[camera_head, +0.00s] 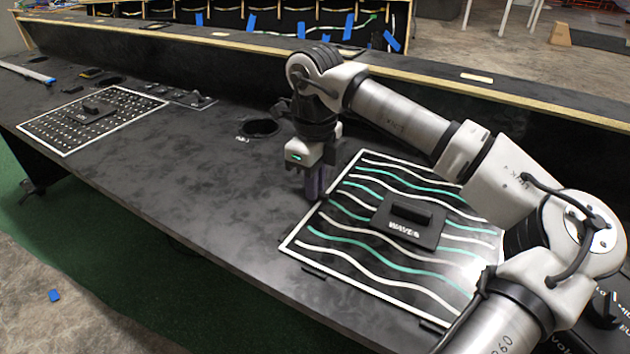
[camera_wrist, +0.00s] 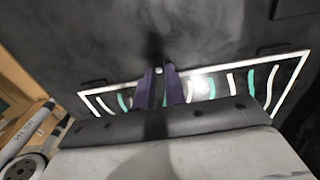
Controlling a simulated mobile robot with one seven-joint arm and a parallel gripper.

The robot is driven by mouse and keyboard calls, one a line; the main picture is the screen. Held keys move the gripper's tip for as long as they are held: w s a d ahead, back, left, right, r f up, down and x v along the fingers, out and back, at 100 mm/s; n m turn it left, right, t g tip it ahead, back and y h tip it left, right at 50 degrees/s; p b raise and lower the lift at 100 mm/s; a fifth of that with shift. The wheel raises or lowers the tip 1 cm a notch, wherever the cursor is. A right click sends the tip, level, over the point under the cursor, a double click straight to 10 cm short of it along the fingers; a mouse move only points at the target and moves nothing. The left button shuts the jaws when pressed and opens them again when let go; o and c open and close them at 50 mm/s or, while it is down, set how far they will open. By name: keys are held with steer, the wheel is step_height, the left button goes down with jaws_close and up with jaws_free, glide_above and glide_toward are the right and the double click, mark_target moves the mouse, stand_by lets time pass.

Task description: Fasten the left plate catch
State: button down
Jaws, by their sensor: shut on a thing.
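The wave plate (camera_head: 325,257), black with a white border and white and green wavy lines, lies on the dark console. My gripper (camera_head: 316,196) points down at the plate's left edge. Its purple fingers (camera_wrist: 159,82) are close together in the wrist view. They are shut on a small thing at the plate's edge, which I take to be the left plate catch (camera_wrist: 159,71). Only a small pale spot of it shows between the fingertips, so I cannot tell how it is turned. The plate's black handle block (camera_head: 408,221) stands in its middle, apart from my gripper.
Dark bars lie along the plate's front edge, one at its near left corner (camera_head: 314,271). A round hole (camera_head: 260,128) is left of my gripper. A dotted plate (camera_head: 92,117) lies far left.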

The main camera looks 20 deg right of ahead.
steer(key=shift+w, duration=0.1)
steer(key=c, duration=1.5)
jaws_free()
steer(key=shift+o, duration=0.2)
step_height(320, 180, up, 14)
steer(key=p, duration=0.1)
steer(key=shift+p, duration=0.4)
